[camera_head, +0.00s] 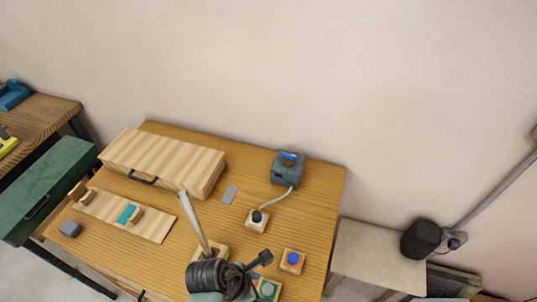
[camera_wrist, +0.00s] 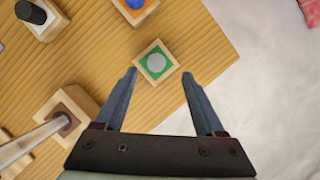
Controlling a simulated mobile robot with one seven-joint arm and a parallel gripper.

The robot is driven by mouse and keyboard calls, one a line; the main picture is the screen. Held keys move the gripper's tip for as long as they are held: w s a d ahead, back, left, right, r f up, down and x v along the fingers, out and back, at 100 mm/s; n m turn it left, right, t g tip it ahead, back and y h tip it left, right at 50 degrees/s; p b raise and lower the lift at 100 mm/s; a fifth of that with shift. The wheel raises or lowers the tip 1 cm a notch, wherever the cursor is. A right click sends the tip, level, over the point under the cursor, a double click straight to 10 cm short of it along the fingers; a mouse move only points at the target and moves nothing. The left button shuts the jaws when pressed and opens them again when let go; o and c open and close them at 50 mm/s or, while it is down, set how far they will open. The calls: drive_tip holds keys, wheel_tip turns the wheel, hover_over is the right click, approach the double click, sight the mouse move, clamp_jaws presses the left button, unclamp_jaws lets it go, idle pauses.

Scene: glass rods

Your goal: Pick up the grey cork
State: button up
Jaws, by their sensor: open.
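The grey cork (camera_wrist: 155,63) shows in the wrist view as a round grey top set in the green face of a small wooden block (camera_wrist: 146,77). In the head view this block (camera_head: 268,290) is at the table's front edge, partly hidden by my arm. My gripper (camera_wrist: 159,74) is open and empty. In the wrist view its two fingers appear on either side of the block's near part. The height gap between fingers and cork is hard to tell.
Blocks with a blue cork (camera_head: 292,258) and a black cork (camera_head: 257,216) are close by. A blue-grey device (camera_head: 287,168) and a wooden box (camera_head: 165,158) stand farther back.

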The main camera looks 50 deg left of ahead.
sight(268, 288)
drive_tip(key=shift+a+p+x, duration=0.1)
drive_tip(key=shift+p+x, duration=0.1)
drive_tip(key=shift+x, duration=1.15)
drive_tip(key=shift+a+p+x, duration=0.15)
drive_tip(key=shift+x, duration=1.2)
drive_tip(key=shift+w, duration=0.15)
clamp_jaws()
